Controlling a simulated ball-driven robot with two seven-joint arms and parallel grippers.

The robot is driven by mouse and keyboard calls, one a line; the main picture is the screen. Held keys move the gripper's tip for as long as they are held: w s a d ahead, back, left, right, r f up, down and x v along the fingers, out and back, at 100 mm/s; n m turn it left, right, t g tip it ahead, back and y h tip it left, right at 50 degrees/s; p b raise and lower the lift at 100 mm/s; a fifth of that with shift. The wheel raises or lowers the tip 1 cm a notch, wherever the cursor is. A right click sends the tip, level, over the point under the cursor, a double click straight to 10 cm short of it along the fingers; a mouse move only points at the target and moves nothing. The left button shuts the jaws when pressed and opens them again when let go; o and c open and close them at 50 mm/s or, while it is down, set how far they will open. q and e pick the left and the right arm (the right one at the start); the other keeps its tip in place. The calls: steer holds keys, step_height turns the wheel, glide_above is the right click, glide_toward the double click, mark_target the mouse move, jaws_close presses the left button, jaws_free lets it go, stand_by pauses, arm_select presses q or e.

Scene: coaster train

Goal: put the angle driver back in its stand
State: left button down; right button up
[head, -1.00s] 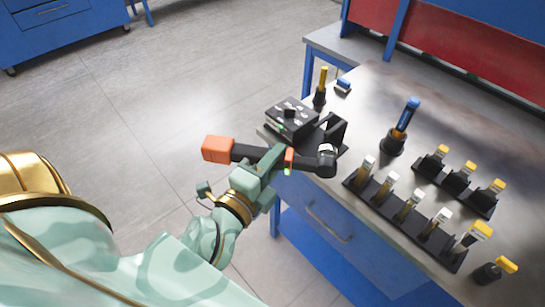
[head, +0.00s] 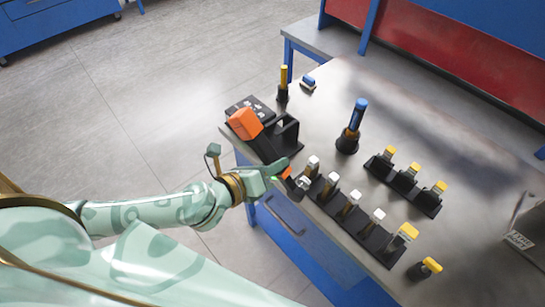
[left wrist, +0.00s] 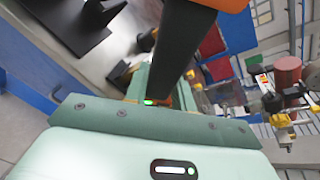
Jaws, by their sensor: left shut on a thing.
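The angle driver has an orange battery end (head: 245,123), a black body (head: 262,147) and an angled head near the row of holders. My left gripper (head: 272,172) is shut on its black body at the bench's front edge. The orange end is toward the back left, in front of the black box in the picture. The stand (head: 288,133), a black plate with an upright bracket, is just right of the driver and partly hidden by it. In the left wrist view the black body (left wrist: 182,50) rises from the jaws, and a black bracketed plate (left wrist: 85,25) shows upper left. My right gripper is out of view.
A black rack with several silver-topped tools (head: 350,205) lies close right of the driver's head. A blue-handled driver (head: 356,115) stands behind it. A second rack with yellow-topped tools (head: 408,178) is farther right. Bare bench top lies at the back.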

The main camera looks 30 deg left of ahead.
arm_select(q)
steer(key=w+a+f+m+p, duration=0.1)
steer(key=a+m+p, duration=0.1)
steer(key=a+m, duration=0.35)
steer(key=w+a+f+m+p, duration=0.1)
steer(key=w+a+m+p, duration=0.15)
steer(key=a, duration=0.55)
steer(key=shift+m+g, duration=0.3)
steer(key=shift+g, duration=0.1)
steer(key=w, duration=0.1)
steer(key=w+d+p, duration=0.1)
steer(key=w, duration=0.1)
steer(key=w+d, duration=0.1)
steer(key=shift+w+f, duration=0.15)
steer(key=shift+w, duration=0.1)
steer(key=shift+p, duration=0.3)
